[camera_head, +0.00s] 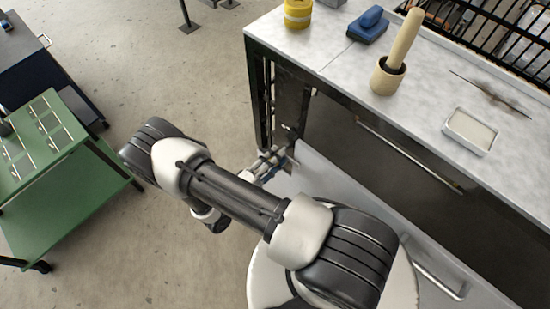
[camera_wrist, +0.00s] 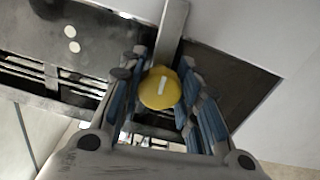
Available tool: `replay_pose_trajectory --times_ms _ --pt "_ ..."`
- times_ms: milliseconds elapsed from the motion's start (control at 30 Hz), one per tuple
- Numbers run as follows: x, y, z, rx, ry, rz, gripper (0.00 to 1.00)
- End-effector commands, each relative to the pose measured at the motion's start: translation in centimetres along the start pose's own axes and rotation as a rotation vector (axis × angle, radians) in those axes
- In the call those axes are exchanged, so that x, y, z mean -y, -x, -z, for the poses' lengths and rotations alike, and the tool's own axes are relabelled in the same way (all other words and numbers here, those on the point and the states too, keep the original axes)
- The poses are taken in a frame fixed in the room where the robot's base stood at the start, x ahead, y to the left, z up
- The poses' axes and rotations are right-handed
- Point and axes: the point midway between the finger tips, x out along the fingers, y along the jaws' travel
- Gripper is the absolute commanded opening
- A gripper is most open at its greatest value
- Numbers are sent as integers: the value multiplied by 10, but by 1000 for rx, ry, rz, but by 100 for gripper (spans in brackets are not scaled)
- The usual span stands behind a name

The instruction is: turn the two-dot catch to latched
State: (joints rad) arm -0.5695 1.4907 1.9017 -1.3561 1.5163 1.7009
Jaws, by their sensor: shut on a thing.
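The two-dot catch shows in the wrist view as a round yellow knob (camera_wrist: 160,88) with a white line on its face. The line runs nearly upright in the picture. A metal bar (camera_wrist: 173,28) runs up from behind the knob. Two pale dots (camera_wrist: 72,39) mark the dark metal plate to its left. My gripper (camera_wrist: 162,95) is shut on the knob, with blue-padded fingers on both sides. In the head view my gripper (camera_head: 270,163) is at the left end of the bench front, and the knob cannot be made out there.
The marble-topped bench (camera_head: 425,120) carries a yellow tape roll (camera_head: 297,14), a blue-handled block (camera_head: 368,25), a pestle in a cup (camera_head: 389,78) and a white dish (camera_head: 469,132). A green cart (camera_head: 75,190) stands at left. Open floor lies between cart and bench.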

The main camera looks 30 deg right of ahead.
Motion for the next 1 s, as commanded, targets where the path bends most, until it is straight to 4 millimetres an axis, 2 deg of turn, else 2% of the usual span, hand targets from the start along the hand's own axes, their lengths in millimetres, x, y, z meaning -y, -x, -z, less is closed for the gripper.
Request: replay_pose_trajectory --times_ms 300,833,867,1000 --pt "1 1 0 -2 -112 3 0" --pt "1 1 0 -1 -133 3 0" --pt "1 1 0 -1 -133 3 32" --pt "1 0 0 -1 -132 2 42"
